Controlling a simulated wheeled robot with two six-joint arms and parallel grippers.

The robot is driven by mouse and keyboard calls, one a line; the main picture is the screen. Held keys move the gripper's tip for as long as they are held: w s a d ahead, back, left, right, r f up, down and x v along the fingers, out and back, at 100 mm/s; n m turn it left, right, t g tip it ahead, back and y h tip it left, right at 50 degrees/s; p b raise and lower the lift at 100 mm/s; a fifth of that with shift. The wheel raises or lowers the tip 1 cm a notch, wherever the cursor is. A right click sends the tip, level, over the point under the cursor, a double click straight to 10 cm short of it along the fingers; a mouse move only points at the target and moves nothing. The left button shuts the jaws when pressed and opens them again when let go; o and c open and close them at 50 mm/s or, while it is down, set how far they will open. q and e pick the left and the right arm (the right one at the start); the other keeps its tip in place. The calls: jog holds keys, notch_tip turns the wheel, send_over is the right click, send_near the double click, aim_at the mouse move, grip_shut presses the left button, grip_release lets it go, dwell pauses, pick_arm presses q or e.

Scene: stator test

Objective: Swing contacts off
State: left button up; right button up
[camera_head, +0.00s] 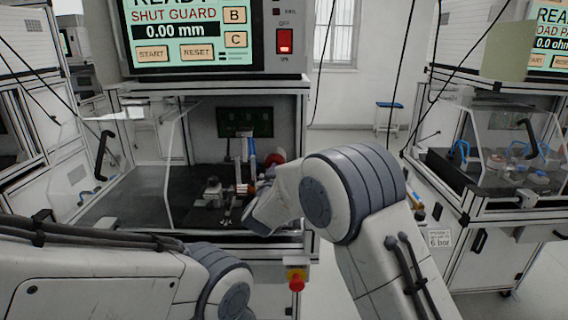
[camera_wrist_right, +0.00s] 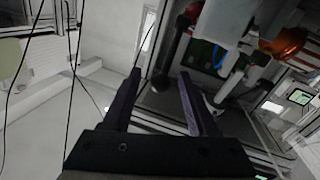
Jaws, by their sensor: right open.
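The test fixture (camera_head: 212,192) stands on the dark bed inside the middle station. Above its right part are a blue-and-white upright part (camera_head: 252,150) and a red part (camera_head: 274,160). In the right wrist view a dark rod ends in a black ball knob (camera_wrist_right: 160,83). My right gripper (camera_wrist_right: 155,82) is open, and the knob shows between its two fingers; I cannot tell how far beyond them it is. White arm-like parts (camera_wrist_right: 225,35) and a shiny orange part (camera_wrist_right: 284,42) are to its right. My left gripper is out of view.
The station screen (camera_head: 180,28) reads SHUT GUARD and 0.00 mm. A lit red switch (camera_head: 284,41) is beside it. A clear guard panel with a black handle (camera_head: 103,155) is at the left. A red emergency button (camera_head: 297,282) is below. Another station stands right.

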jog(key=shift+x, duration=1.65)
jog(key=shift+a, duration=0.1)
grip_shut()
